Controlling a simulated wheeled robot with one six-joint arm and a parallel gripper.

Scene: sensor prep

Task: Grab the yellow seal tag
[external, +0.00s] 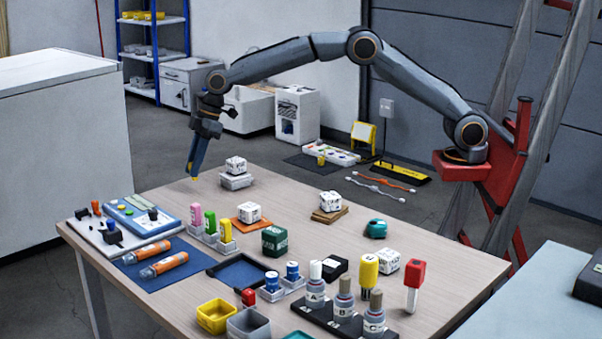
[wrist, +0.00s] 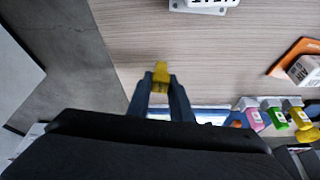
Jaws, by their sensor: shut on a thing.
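The yellow seal tag (wrist: 161,73) is a small yellow piece between the fingertips of my gripper (wrist: 160,82) in the wrist view. The fingers are shut on it, and its upper end sticks out past the tips. In the external view, my gripper (external: 193,172) points down at the far left part of the table. A bit of yellow of the tag (external: 194,179) shows at the fingertips there. The tag appears held above the wooden tabletop, but the exact height is hard to tell.
A white cube on a light block (external: 236,181) stands just right of my gripper. Pink, green and yellow bottles (external: 210,222) stand in trays nearer the front. A blue and white device (external: 140,215) lies at the left edge. Bare tabletop (external: 165,195) surrounds the spot below my gripper.

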